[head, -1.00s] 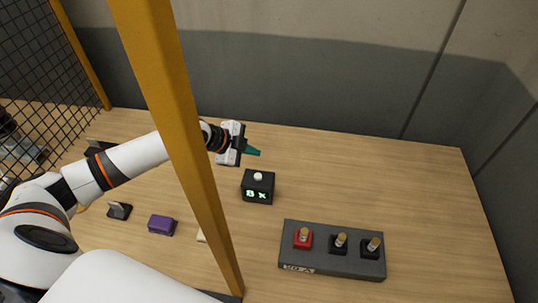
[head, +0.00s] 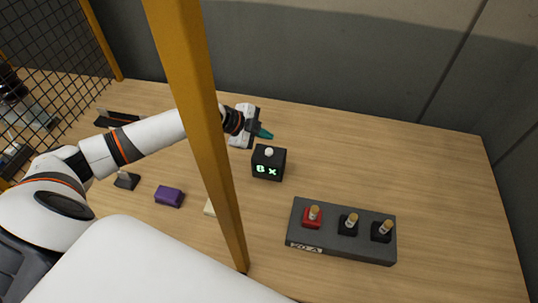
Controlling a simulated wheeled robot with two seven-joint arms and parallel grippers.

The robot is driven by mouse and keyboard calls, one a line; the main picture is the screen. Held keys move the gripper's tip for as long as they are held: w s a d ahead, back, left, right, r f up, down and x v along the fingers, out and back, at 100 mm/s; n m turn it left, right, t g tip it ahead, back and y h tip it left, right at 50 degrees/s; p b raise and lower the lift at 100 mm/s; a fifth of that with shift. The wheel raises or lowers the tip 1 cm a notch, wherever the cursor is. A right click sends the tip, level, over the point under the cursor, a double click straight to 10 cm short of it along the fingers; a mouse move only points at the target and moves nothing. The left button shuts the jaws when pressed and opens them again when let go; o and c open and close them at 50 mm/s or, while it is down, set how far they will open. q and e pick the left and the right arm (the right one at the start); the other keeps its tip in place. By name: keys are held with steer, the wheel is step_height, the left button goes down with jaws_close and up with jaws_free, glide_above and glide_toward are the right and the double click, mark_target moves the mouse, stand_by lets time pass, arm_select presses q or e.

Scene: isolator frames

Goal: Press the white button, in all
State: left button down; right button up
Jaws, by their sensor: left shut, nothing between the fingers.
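The white button (head: 269,152) sits on top of a small black box (head: 267,168) whose front display shows green characters that look like "8 x" or "0 x". The box stands on the wooden table, right of the yellow post. My left gripper (head: 266,134) has teal fingertips and is shut and empty. In the picture its tips are just above the button, apart from it; their exact height over the box is hard to tell. My right gripper is not in view.
A yellow post (head: 200,120) stands in front of my left arm. A grey block (head: 340,249) labelled "20 A" holds one red and two black pieces with tan tops. A purple block (head: 169,196) lies left of the post.

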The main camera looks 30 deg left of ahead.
mark_target(272, 150)
arm_select(q)
step_height(272, 150, down, 4)
steer(key=shift+r+b, duration=0.15)
steer(key=shift+b, duration=0.9)
stand_by(1.1)
steer(key=shift+f+b, duration=0.4)
steer(key=shift+f, duration=0.15)
steer(key=shift+f+b, duration=0.4)
steer(key=shift+f, duration=0.15)
stand_by(0.5)
steer(key=shift+r, duration=0.15)
steer(key=shift+r+p, duration=0.7)
steer(key=shift+r, duration=0.15)
